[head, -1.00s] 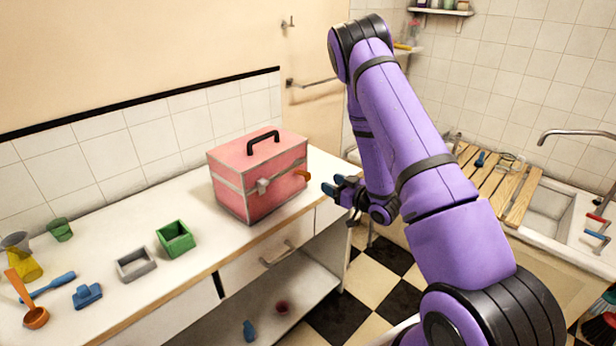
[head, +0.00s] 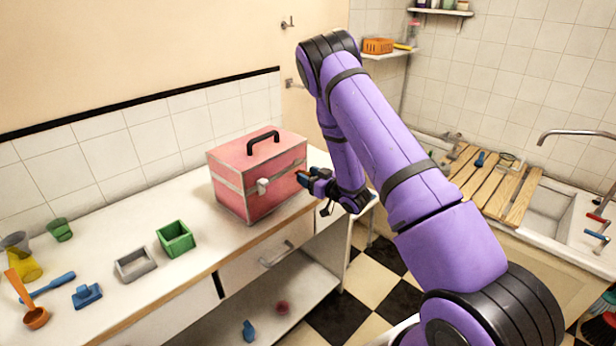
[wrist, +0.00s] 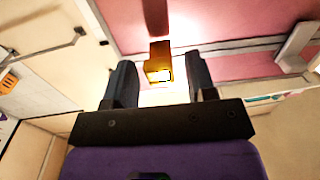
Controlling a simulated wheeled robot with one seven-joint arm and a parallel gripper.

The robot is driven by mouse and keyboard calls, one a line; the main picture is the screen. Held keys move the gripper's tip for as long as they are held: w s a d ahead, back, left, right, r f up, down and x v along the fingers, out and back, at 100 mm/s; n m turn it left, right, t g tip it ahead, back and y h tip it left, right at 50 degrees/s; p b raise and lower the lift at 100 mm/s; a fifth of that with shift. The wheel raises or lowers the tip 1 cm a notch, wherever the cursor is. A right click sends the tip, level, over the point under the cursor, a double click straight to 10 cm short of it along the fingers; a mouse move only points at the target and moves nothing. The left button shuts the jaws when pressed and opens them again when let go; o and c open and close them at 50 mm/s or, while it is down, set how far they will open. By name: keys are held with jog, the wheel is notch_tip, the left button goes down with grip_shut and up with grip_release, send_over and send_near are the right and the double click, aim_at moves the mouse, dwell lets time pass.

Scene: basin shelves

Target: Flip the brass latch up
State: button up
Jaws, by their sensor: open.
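The pink box (head: 232,178) with a black top handle stands on the counter. The brass latch (wrist: 159,62) sticks out from its front in the wrist view, between the tips of my two fingers, with a gap on each side. In the head view my gripper (head: 306,177) is at the right part of the box front and mostly hides the latch. My gripper (wrist: 161,85) is open and empty. A pale latch (head: 262,186) sits left of it on the same face; it also shows in the wrist view (wrist: 297,47).
A green open box (head: 175,238), a grey open box (head: 135,264), a blue block (head: 87,296) and an orange ladle (head: 35,316) lie left on the counter (head: 205,262). The counter in front of the pink box is clear. A sink (head: 548,205) is at the right.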

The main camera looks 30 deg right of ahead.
aim_at(296, 171)
jog(key=shift+w+a, duration=0.1)
jog(key=shift+w, duration=0.1)
jog(key=c, duration=0.9)
jog(key=shift+r, duration=0.15)
jog(key=g, duration=0.1)
jog(key=r+g+h, duration=0.1)
jog(key=g, duration=0.1)
jog(key=shift+w+r, duration=0.2)
jog(key=shift+r, duration=0.05)
jog(key=shift+w+a+r+g+h, duration=0.1)
jog(key=shift+w+r+g+h, duration=0.2)
jog(key=shift+g, duration=0.5)
jog(key=shift+w+a+r+g+h, duration=0.15)
jog(key=shift+g+h, duration=0.3)
jog(key=shift+g, duration=0.35)
jog(key=shift+w+r+g+h, duration=0.1)
jog(key=shift+r+g+h, duration=0.2)
jog(key=shift+g, duration=0.5)
jog(key=shift+f, duration=0.1)
